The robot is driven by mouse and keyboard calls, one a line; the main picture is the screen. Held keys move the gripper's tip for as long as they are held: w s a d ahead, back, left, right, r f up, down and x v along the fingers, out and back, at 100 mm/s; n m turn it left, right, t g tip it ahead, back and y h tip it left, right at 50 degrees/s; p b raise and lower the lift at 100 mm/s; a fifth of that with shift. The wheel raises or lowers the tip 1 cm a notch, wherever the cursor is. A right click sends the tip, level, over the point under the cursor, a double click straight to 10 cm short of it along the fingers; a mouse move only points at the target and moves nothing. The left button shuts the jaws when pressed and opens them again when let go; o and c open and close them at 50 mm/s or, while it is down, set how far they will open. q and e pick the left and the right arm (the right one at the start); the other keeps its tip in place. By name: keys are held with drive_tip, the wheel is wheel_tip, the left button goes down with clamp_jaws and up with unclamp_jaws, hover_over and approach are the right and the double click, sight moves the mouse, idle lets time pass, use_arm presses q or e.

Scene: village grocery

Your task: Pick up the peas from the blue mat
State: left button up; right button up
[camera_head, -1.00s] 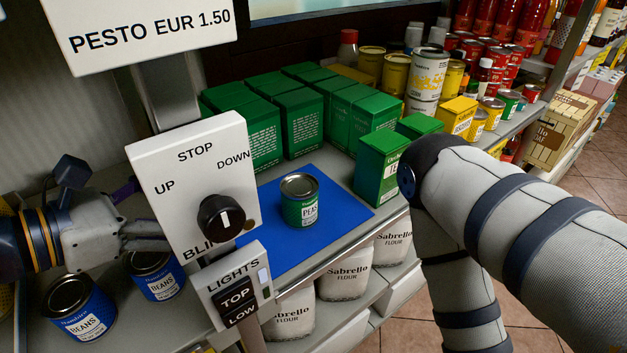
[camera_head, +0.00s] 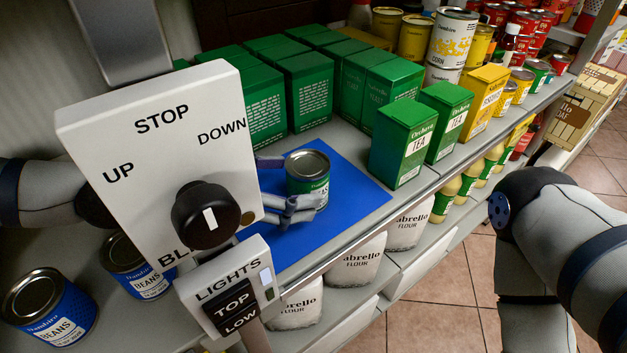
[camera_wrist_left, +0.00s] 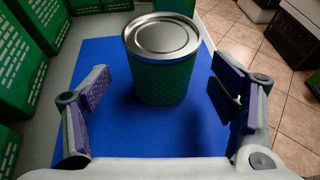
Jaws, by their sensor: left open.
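The peas can (camera_head: 308,174), green with a silver lid, stands upright on the blue mat (camera_head: 350,205). It also shows in the left wrist view (camera_wrist_left: 161,70), on the mat (camera_wrist_left: 100,55) and just beyond the fingers. My left gripper (camera_head: 283,187) reaches out from behind the white switch panel, with one finger behind the can and one in front of its lower left side. In the left wrist view the fingers (camera_wrist_left: 165,105) are spread wide with a gap to either side of the can. The panel hides the rest of this gripper. My right gripper is not in view.
The white blind switch panel (camera_head: 140,125) and lights box (camera_head: 225,285) stand in front of the left arm. Green tea boxes (camera_head: 403,143) border the mat behind and to the right. Blue bean cans (camera_head: 50,310) stand at lower left; flour bags (camera_head: 357,262) sit below the shelf edge.

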use_arm(q)
drive_tip(key=x, duration=0.4)
drive_tip(key=shift+s+f, duration=0.15)
drive_tip(key=c, duration=1.5)
